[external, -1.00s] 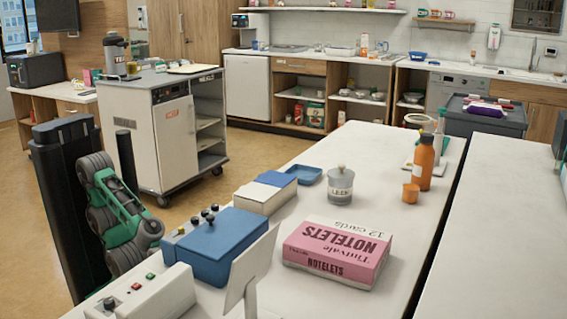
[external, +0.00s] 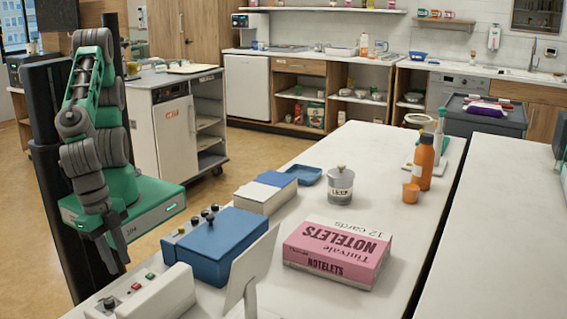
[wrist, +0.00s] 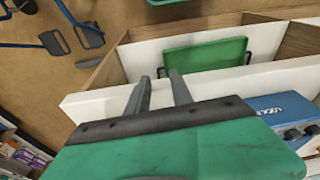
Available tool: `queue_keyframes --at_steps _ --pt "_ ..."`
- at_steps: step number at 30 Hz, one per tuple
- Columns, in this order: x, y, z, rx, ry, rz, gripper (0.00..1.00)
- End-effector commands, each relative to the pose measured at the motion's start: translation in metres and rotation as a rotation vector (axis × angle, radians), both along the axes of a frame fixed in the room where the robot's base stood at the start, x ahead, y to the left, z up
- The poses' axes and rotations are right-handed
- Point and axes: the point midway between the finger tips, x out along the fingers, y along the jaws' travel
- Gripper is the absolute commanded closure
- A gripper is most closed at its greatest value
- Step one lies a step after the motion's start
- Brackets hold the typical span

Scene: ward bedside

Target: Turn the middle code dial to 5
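The blue box (external: 215,247) stands at the near left end of the white table. Several small dark knobs (external: 193,222) sit along its left side; their numbers are too small to read, and I cannot tell which is the middle code dial. In the wrist view the blue box (wrist: 278,103) is at the right edge, with lettering and dark dials (wrist: 293,134) partly cut off. My gripper (external: 113,258) hangs left of the table, apart from the box. In the wrist view its two fingers (wrist: 160,92) are apart with nothing between them.
A white panel (external: 160,300) with buttons and an upright card (external: 252,270) stand close to the blue box. A pink notelets box (external: 335,258), a lidded grey jar (external: 340,187) and an orange bottle (external: 424,163) stand farther along the table.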

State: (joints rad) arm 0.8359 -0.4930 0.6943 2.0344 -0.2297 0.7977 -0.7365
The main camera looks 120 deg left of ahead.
Motion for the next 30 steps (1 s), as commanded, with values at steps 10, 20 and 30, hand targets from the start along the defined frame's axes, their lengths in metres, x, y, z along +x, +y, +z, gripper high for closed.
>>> queue_keyframes --at_steps 10,20,30 --pt "0.079 0.115 0.105 0.07 -0.175 0.45 0.73" --pt "0.077 0.178 0.138 0.069 -0.204 0.71 0.73" --pt "0.093 0.194 0.084 0.069 -0.203 0.707 0.73"
